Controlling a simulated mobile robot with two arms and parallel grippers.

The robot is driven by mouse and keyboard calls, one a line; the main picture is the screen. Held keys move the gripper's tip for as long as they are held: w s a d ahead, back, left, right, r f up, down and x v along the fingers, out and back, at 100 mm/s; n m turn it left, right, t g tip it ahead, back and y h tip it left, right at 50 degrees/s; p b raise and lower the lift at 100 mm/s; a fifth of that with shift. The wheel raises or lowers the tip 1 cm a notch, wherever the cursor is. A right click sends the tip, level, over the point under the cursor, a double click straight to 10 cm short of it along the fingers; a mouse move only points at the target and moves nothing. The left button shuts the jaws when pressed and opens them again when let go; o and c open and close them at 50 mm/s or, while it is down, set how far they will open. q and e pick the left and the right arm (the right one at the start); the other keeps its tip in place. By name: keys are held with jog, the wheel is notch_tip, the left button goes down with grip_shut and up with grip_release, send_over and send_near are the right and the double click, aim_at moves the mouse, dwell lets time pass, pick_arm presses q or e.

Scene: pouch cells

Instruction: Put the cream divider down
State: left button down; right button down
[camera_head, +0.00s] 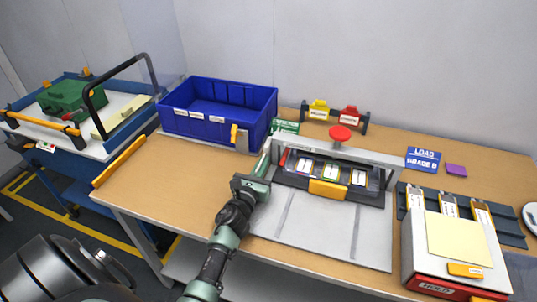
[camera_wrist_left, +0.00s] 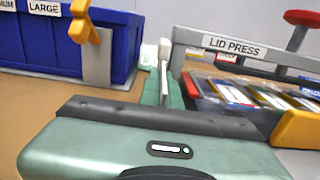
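A flat cream divider (camera_head: 457,238) lies on top of the white box marked HOLD at the right in the head view. My left gripper (camera_head: 266,157) is far to the left of it, beside the left post of the lid press. Its pale green fingers point toward the back of the table and appear close together. In the left wrist view the fingertips (camera_wrist_left: 161,68) show in the middle, with no cream sheet seen between them. My right gripper is not in view.
A grey lid press (camera_head: 395,160) with a red knob stands right of my left gripper, and a blue bin (camera_head: 205,125) stands left. A white HOLD box (camera_head: 420,262) is at the right. A cart (camera_head: 70,150) stands far left. The table's front left is clear.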

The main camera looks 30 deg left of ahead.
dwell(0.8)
pick_arm(q)
jog(key=shift+r, duration=0.2)
notch_tip(320, 180, up, 20)
jog(key=p, duration=0.9)
jog(key=s+d+r+m+h+b, duration=0.15)
jog(key=s+d+h, duration=0.25)
jog(key=s+d, duration=1.25)
jog(key=s+d+f+m, duration=0.1)
jog(key=s+d+f, duration=0.1)
jog(key=s, duration=0.5)
jog(key=shift+f, duration=0.55)
